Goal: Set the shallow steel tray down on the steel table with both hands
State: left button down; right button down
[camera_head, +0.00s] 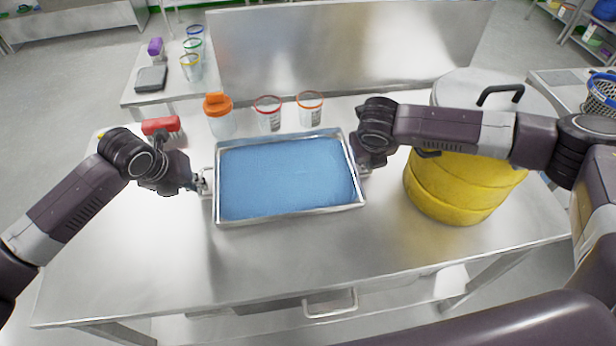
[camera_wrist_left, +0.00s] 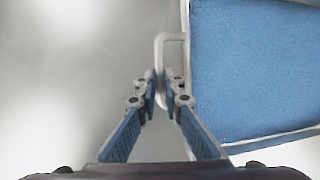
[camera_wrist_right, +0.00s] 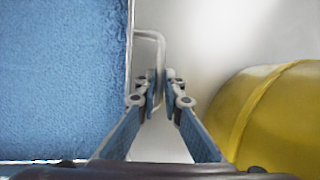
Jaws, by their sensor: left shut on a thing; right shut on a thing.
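The shallow steel tray (camera_head: 290,216) holds a blue granular fill and is at the middle of the steel table (camera_head: 270,262). Its left handle (camera_wrist_left: 160,45) is between the fingers of my left gripper (camera_head: 203,184), which is shut on it. Its right handle (camera_wrist_right: 158,45) is between the fingers of my right gripper (camera_head: 362,170), which is shut on it. The tray looks roughly level, slightly turned in the head view. I cannot tell whether its underside touches the table.
A yellow drum (camera_head: 455,190) stands close right of my right gripper. Behind the tray are an orange-capped bottle (camera_head: 220,117), two beakers (camera_head: 268,115) (camera_head: 310,108) and a red object (camera_head: 161,127). The table's front and left are clear.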

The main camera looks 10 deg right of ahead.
pick_arm(q)
jog(key=shift+w+a+f, duration=0.1)
jog(key=shift+f, duration=0.25)
pick_arm(e)
jog(key=shift+d+f, duration=0.15)
jog(key=shift+f, duration=0.25)
pick_arm(q)
jog(key=c, duration=2.2)
grip_release()
pick_arm(e)
jog(key=c, duration=2.2)
grip_release()
pick_arm(q)
jog(key=shift+o, duration=0.6)
pick_arm(e)
jog(key=shift+o, duration=0.6)
jog(key=shift+r, duration=0.1)
pick_arm(q)
jog(key=shift+r, duration=0.1)
jog(key=v, duration=0.8)
pick_arm(e)
jog(key=v, duration=1.2)
